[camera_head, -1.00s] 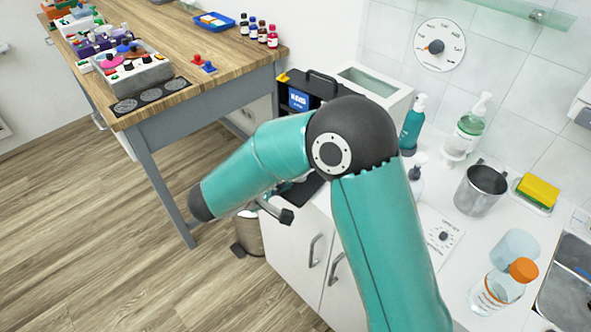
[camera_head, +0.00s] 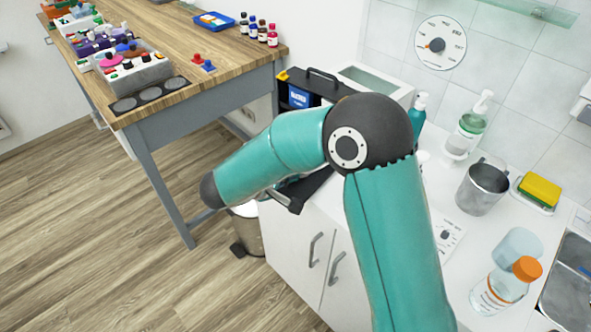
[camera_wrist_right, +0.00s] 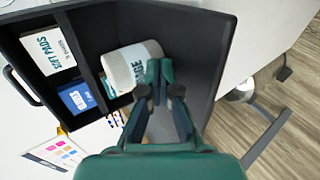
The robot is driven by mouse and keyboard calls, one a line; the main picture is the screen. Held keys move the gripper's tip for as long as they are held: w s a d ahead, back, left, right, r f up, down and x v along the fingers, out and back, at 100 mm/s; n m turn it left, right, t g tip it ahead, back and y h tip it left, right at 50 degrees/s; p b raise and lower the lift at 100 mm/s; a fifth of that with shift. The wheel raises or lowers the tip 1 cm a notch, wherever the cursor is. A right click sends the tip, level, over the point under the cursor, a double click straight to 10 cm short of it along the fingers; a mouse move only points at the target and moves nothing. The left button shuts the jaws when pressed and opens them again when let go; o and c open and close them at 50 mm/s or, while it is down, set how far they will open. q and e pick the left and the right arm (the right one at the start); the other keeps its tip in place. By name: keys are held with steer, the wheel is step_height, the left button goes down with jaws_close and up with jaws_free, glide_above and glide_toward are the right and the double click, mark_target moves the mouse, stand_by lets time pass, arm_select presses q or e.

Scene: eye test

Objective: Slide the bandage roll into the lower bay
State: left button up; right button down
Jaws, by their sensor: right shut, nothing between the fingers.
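The bandage roll (camera_wrist_right: 133,66) is white with dark green lettering. In the right wrist view it lies in the right-hand part of a black case (camera_wrist_right: 88,62) with dividers. My right gripper (camera_wrist_right: 160,72) is shut and empty, its fingertips at the roll's right end; I cannot tell whether they touch it. In the head view my right arm hides the roll and much of the case (camera_head: 325,77), which stands on the white counter. Which bay is the lower one is unclear. My left gripper is out of view.
In the case, a soft pads box (camera_wrist_right: 48,51) and a blue box (camera_wrist_right: 77,97) sit left of the roll. A steel cup (camera_head: 483,188), a bottle with an orange cap (camera_head: 497,292) and a sponge (camera_head: 540,190) stand to the right. A wooden table (camera_head: 235,60) is at left.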

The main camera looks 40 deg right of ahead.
steer(key=shift+w+d+b, duration=0.35)
steer(key=shift+d+b, duration=0.05)
steer(key=shift+d, duration=0.9)
steer(key=shift+w+d+b, duration=0.35)
steer(key=shift+d, duration=1)
steer(key=shift+w+d+b, duration=0.35)
steer(key=shift+d+b, duration=0.05)
steer(key=shift+d, duration=0.9)
steer(key=shift+w+d+b, duration=0.15)
steer(key=shift+w+d, duration=0.1)
steer(key=shift+d, duration=0.6)
steer(key=shift+w+d+b, duration=0.2)
steer(key=shift+d, duration=0.6)
steer(key=shift+w+d+b, duration=0.15)
steer(key=shift+w+d, duration=0.1)
steer(key=shift+d, duration=0.6)
steer(key=shift+s+a+r, duration=0.1)
steer(key=shift+s+a, duration=0.05)
steer(key=shift+a, duration=0.55)
steer(key=a, duration=0.1)
steer(key=s+a+r+b, duration=0.1)
steer(key=a, duration=0.3)
steer(key=shift+s+a+r+b, duration=0.15)
steer(key=shift+s+a+b, duration=0.1)
steer(key=shift+b, duration=0.15)
steer(key=shift+s+a+r, duration=0.15)
steer(key=shift+a, duration=0.35)
steer(key=shift+s+a+r, duration=0.1)
steer(key=shift+s+a, duration=0.05)
steer(key=shift+a, duration=0.3)
